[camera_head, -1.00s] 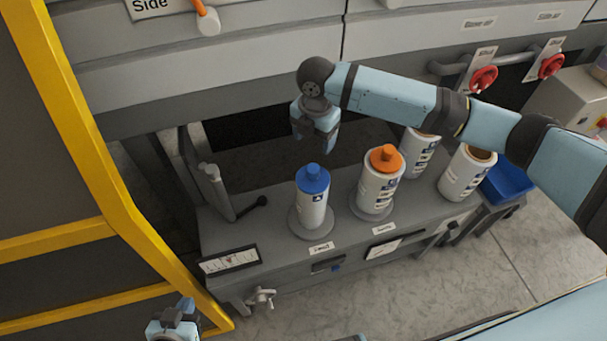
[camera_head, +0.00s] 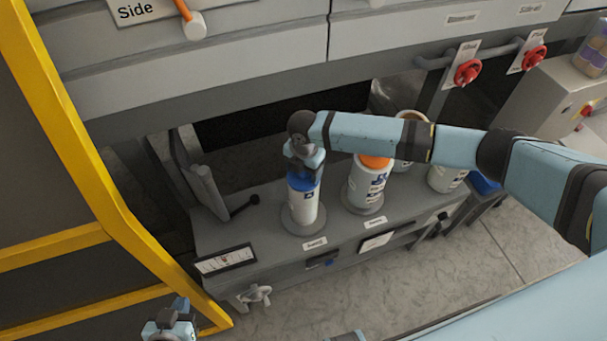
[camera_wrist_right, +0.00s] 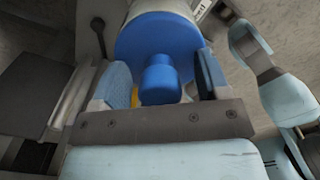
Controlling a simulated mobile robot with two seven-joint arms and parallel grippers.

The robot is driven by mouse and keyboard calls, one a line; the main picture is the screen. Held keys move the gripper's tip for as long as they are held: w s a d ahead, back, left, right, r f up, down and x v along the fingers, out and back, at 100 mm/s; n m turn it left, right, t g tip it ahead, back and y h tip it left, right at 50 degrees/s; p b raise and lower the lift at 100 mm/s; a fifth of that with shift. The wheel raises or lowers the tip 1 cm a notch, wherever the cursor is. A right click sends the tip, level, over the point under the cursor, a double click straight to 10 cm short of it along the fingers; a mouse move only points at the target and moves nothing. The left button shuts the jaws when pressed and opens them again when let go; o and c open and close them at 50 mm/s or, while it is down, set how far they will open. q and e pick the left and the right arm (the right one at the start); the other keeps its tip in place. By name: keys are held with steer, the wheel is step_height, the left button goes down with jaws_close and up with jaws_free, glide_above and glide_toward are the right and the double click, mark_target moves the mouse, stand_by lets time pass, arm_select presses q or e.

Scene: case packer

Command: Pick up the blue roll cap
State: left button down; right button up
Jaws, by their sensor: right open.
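The blue roll cap (camera_head: 301,184) sits on top of a white bottle (camera_head: 303,207), which stands upright on a round grey base on the grey bench. My right gripper (camera_head: 305,172) is directly above the cap and hides its upper part in the head view. In the right wrist view, the cap's knob (camera_wrist_right: 160,82) lies between the two open fingers of the right gripper (camera_wrist_right: 157,88), with a gap on both sides. My left gripper (camera_head: 172,325) is low at the left, far from the bottle; its finger opening is too small to tell.
A white bottle with an orange cap (camera_head: 376,161) stands just right of the blue-capped one, partly behind my right arm. More white containers (camera_head: 446,178) stand further right. A yellow frame (camera_head: 85,170) rises at the left. A grey post (camera_head: 207,190) stands left of the bottle.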

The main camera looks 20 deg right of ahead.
steer(key=c, duration=1.1)
